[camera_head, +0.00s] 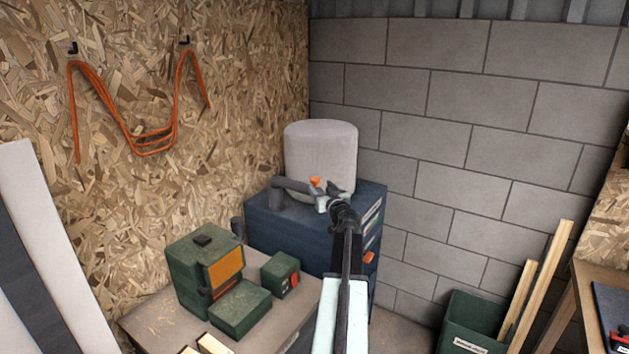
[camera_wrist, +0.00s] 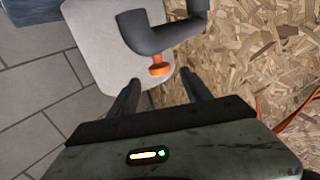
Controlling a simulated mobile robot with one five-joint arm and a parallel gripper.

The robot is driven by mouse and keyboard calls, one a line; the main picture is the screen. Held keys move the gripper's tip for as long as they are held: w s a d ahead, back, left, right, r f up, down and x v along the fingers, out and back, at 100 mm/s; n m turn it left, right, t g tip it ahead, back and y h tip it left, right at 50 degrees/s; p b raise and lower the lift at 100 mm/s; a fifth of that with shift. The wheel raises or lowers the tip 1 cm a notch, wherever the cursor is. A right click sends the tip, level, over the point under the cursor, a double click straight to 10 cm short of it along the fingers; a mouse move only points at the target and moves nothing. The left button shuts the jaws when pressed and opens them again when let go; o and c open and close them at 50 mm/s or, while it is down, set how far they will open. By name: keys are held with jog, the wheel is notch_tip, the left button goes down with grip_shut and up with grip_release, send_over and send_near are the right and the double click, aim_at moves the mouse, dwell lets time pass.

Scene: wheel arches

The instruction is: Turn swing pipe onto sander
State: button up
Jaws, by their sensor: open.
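The swing pipe (camera_head: 290,186) is a dark grey bent tube on top of the blue cabinet (camera_head: 280,222), pointing left in the head view. An orange knob (camera_head: 315,182) sits at its right end. In the wrist view the pipe (camera_wrist: 165,38) crosses the top with the orange knob (camera_wrist: 160,66) below it. My gripper (camera_head: 327,197) is open beside the knob; in the wrist view its two fingertips (camera_wrist: 160,78) are either side of the knob, and contact cannot be told. The green sander (camera_head: 198,285) with an orange face stands on the bench at lower left, apart from the pipe.
A pale grey cylinder (camera_head: 320,155) stands on the cabinet behind my gripper. A short dark upright stub (camera_head: 238,229) is beside the sander. A small green box (camera_head: 281,274) sits on the bench (camera_head: 150,322). A green bin (camera_head: 470,325) with wood strips stands at lower right.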

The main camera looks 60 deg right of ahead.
aim_at(317, 182)
jog(key=x, duration=0.7)
jog(key=shift+w, duration=0.15)
jog(key=shift+c, duration=0.4)
grip_shut()
dwell(0.7)
